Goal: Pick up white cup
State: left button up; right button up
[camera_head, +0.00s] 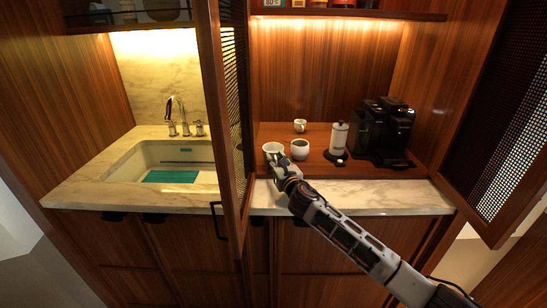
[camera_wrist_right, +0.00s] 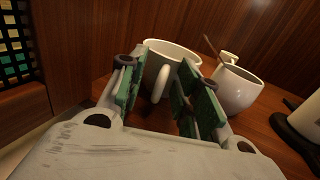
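A white cup (camera_head: 272,149) stands upright on the wooden counter beside the open door. In the wrist view this cup (camera_wrist_right: 180,58) is just beyond my fingers, its handle facing me. My right gripper (camera_head: 277,161) is at the cup's near side. In the wrist view its green-padded fingers (camera_wrist_right: 162,98) are spread, with the handle between them. I see a gap beside the handle, so it does not look clamped. A second white cup (camera_head: 300,150) with a brown stick or spoon stands close to the right. A third, smaller white cup (camera_head: 300,126) is behind. My left gripper is not in view.
A white-and-black cylinder (camera_head: 338,138) and a black coffee machine (camera_head: 383,131) stand on the right. An open slatted door (camera_head: 232,110) is close on the left, with the sink (camera_head: 170,158) beyond it. A pale stone edge (camera_head: 370,198) runs along the front.

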jog(key=shift+c, duration=0.2)
grip_shut()
dwell(0.3)
jog(key=shift+r, duration=0.85)
jog(key=shift+s+d+f+p, duration=0.1)
jog(key=shift+s+d+p, duration=0.2)
jog(key=shift+s, duration=0.35)
jog(key=v, duration=1.4)
jog(key=shift+s+d+p, duration=0.1)
jog(key=shift+s+p, duration=0.2)
jog(key=shift+s, duration=0.1)
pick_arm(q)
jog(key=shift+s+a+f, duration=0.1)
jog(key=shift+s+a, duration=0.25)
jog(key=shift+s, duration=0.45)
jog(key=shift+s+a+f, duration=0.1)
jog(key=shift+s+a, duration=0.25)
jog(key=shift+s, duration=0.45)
pick_arm(e)
jog(key=shift+v, duration=0.9)
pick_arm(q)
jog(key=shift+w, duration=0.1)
